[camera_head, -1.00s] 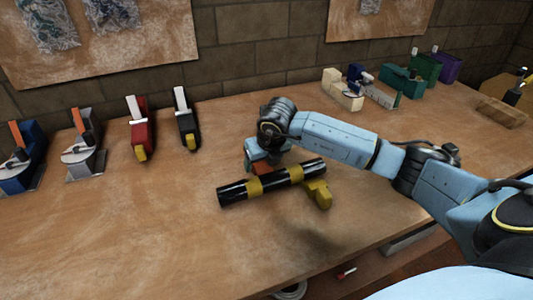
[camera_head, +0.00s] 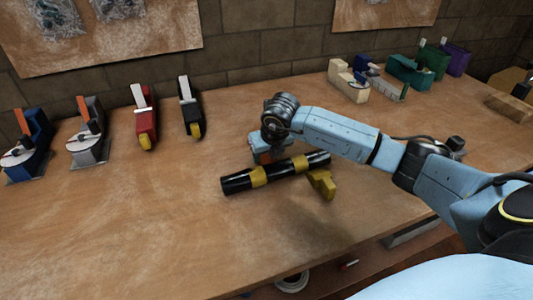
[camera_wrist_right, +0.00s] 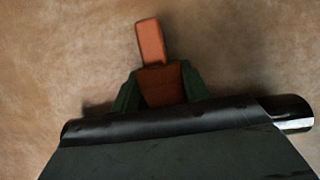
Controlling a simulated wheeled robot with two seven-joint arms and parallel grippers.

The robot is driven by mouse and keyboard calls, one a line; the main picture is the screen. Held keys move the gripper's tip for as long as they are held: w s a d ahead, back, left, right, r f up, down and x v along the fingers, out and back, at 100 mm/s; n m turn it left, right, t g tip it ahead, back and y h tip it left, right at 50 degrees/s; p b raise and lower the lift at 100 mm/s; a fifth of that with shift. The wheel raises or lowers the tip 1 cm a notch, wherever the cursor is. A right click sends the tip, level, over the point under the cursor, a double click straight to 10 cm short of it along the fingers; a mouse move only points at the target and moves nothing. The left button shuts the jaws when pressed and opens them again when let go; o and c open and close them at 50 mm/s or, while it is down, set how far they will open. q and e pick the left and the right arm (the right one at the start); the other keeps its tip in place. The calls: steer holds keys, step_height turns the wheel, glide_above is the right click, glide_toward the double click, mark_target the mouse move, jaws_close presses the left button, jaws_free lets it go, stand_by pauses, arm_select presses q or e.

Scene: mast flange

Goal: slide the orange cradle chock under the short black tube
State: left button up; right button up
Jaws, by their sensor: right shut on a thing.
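The short black tube (camera_head: 281,171) with yellow bands lies slanted across the middle of the bench in the head view. Its shiny end (camera_wrist_right: 291,111) shows in the wrist view. My right gripper (camera_head: 267,157) is low beside the tube's far side. In the wrist view its green fingers (camera_wrist_right: 160,92) are shut on the orange cradle chock (camera_wrist_right: 151,45), whose narrow tab points away from the tube. A dark body covers the chock's near end, so I cannot tell whether it touches the tube or is under it. My left gripper is not in view.
A yellow block (camera_head: 323,184) stands by the tube's right end. Red (camera_head: 145,130), black (camera_head: 190,110), grey and blue clamp-like tools line the left back. Cream (camera_head: 348,82), green and purple pieces stand at the back right. The front left bench is clear.

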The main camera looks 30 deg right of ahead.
steer(key=o, duration=1.1)
steer(key=shift+s+r, duration=0.1)
steer(key=shift+r, duration=0.2)
steer(key=p+v, duration=0.1)
steer(key=v, duration=0.5)
steer(key=shift+s+r, duration=0.15)
steer(key=shift+r, duration=0.2)
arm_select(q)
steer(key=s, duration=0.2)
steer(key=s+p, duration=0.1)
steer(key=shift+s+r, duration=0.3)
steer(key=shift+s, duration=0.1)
arm_select(e)
steer(key=v, duration=0.6)
steer(key=shift+a, duration=0.1)
steer(key=shift+s, duration=0.1)
